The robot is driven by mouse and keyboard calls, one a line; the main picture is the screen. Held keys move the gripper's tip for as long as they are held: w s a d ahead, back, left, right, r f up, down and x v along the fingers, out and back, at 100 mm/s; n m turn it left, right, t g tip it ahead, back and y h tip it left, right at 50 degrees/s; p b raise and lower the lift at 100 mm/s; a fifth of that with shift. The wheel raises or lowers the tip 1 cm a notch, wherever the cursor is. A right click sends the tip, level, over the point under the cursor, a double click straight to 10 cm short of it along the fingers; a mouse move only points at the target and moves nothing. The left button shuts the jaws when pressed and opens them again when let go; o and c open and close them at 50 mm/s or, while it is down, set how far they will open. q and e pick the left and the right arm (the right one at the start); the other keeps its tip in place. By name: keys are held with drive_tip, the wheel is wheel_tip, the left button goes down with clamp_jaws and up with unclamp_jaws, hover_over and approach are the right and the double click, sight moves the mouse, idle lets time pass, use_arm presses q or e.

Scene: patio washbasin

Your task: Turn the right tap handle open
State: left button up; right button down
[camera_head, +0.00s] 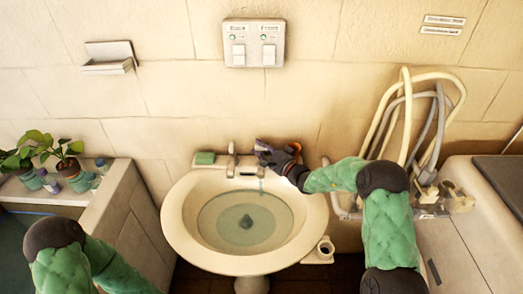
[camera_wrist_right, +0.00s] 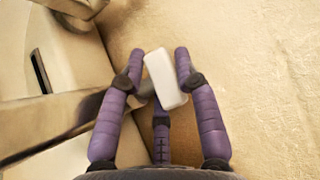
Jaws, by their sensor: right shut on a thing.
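The white washbasin (camera_head: 178,225) stands against the wall in the head view, with a grey metal tap (camera_head: 232,160) at its back rim. My right gripper (camera_head: 264,150) is at the back rim, just right of this tap, and its hand and fingers hide most of what they hold. In the right wrist view, my right gripper's purple fingers (camera_wrist_right: 160,62) are closed around a pale, block-shaped tap handle (camera_wrist_right: 166,80). A grey metal bar (camera_wrist_right: 45,125) runs left from near the handle. My left arm shows at the lower left of the head view, but its gripper is out of view.
A green soap bar (camera_head: 205,158) lies on the rim left of the tap. Water with a dark drain (camera_head: 246,222) shows in the basin. Potted plants (camera_head: 62,165) stand on the left ledge. Looped hoses (camera_head: 405,110) hang at right. A switch panel (camera_head: 254,43) is above.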

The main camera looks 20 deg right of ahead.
drive_tip(key=shift+y, duration=0.3)
drive_tip(key=c, duration=1.2)
unclamp_jaws()
drive_tip(key=shift+o, duration=0.2)
drive_tip(key=v, duration=0.7)
drive_tip(key=shift+s, duration=0.25)
drive_tip(key=shift+d, duration=0.1)
